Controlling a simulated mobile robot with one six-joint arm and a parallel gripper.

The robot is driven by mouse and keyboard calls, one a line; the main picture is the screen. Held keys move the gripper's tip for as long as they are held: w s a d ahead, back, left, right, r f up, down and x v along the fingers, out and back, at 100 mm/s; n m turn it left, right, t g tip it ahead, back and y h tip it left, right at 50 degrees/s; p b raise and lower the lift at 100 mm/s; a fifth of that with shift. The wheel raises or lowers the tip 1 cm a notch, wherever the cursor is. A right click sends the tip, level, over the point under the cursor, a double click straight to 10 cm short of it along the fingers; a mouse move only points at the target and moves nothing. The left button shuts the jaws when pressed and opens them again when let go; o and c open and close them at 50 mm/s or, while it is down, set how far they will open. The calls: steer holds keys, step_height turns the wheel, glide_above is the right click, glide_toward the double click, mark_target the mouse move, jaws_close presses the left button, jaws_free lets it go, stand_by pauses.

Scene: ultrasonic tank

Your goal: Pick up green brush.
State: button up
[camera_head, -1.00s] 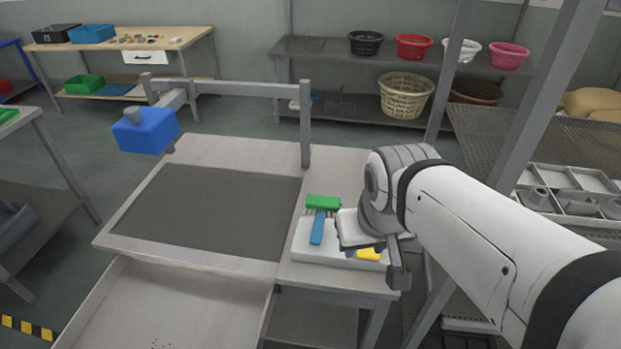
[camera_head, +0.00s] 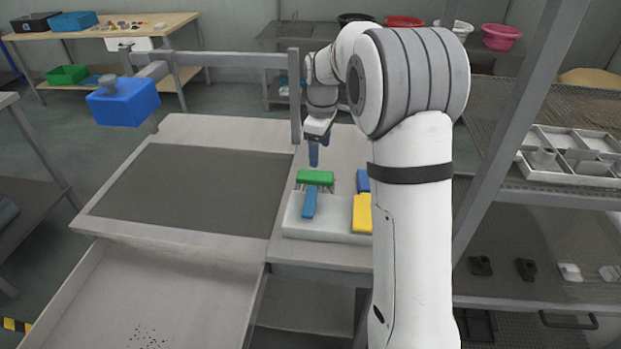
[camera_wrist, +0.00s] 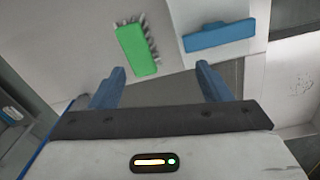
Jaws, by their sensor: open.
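The green brush (camera_head: 316,177) lies at the back edge of a white tray, with its grey bristles showing at its sides. In the wrist view the green brush (camera_wrist: 138,48) lies ahead of the fingers, left of centre, on a pale surface. My gripper (camera_head: 313,155) is above and just behind the green brush in the head view. In the wrist view my gripper (camera_wrist: 160,82) has its two blue fingers spread wide with nothing between them.
A blue-handled tool (camera_head: 310,202) lies in front of the green brush, on the white tray (camera_head: 300,230). It also shows in the wrist view (camera_wrist: 218,36). A yellow item (camera_head: 361,213) is at the tray's right. A grey frame post (camera_head: 295,95) stands just left of my gripper.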

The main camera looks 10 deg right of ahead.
mark_target(315, 175)
steer(key=w+f, duration=0.1)
steer(key=f, duration=0.1)
steer(key=w+f+n, duration=0.1)
steer(key=w+f, duration=0.1)
steer(key=f, duration=0.1)
steer(key=w+f+n+b, duration=0.1)
steer(key=w+f, duration=0.1)
steer(key=shift+w+f+g, duration=0.2)
steer(key=shift+w+g, duration=0.05)
steer(key=shift+g, duration=0.05)
steer(key=shift+n, duration=0.3)
steer(key=f, duration=0.5)
steer(key=f+p, duration=0.1)
steer(key=f, duration=0.1)
steer(key=shift+w+f, duration=0.3)
steer(key=shift+w, duration=0.1)
steer(key=shift+c, duration=0.2)
steer(key=c, duration=1.1)
